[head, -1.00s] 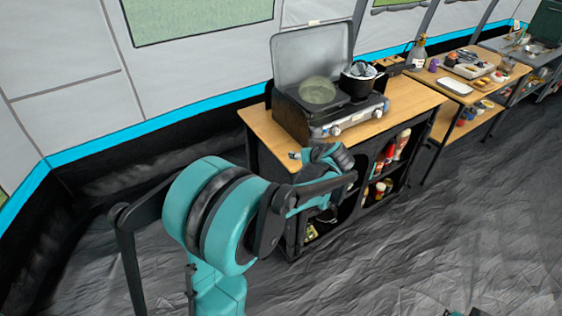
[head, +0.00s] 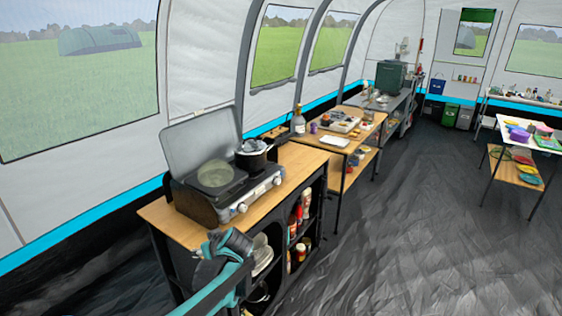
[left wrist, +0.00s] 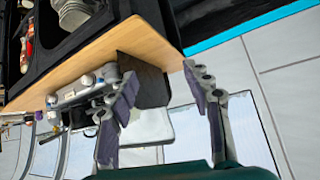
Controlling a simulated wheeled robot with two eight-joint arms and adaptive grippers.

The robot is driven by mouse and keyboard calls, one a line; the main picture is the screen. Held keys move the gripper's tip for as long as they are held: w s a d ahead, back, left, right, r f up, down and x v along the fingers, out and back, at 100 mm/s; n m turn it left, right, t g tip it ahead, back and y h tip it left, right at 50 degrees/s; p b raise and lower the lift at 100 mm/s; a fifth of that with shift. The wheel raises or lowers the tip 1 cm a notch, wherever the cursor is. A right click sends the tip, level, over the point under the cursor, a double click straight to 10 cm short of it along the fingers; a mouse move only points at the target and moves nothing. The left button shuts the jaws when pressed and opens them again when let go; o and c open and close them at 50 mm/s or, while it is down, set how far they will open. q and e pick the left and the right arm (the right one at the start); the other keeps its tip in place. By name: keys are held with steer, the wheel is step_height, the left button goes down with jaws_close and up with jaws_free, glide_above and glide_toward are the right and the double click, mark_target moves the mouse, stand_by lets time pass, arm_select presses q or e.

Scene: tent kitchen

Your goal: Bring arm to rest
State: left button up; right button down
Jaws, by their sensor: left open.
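My left arm (head: 222,285) comes in at the bottom of the head view, in front of the near cabinet's front left part. In the left wrist view my left gripper (left wrist: 160,80) has its two fingers wide apart with nothing between them. The wooden worktop (left wrist: 95,62) and the stove (left wrist: 85,92) lie beyond the fingers there, tilted in the picture. In the head view I cannot make out the fingertips clearly. My right gripper does not show in either view.
The stove (head: 240,205) with its raised lid and a dark pot (head: 252,160) stand on the near cabinet's worktop (head: 305,160). Further tables (head: 338,148) line the tent wall. A white table (head: 500,132) stands at right. The floor (head: 410,220) between is clear.

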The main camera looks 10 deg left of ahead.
arm_select(q)
steer(key=s+d+m+h, duration=0.2)
steer(key=s+d, duration=0.3)
steer(key=s, duration=0.3)
steer(key=s+d+m+h, duration=0.3)
steer(key=s+d+m, duration=0.1)
steer(key=s, duration=0.4)
steer(key=s+d+f+m+h, duration=0.1)
steer(key=s+d+m+h, duration=0.1)
steer(key=s+d, duration=0.3)
steer(key=s, duration=0.3)
steer(key=shift+s+d+m+t+h, duration=0.15)
steer(key=shift+d+m+t+h, duration=0.15)
steer(key=shift+m, duration=0.1)
steer(key=c, duration=0.4)
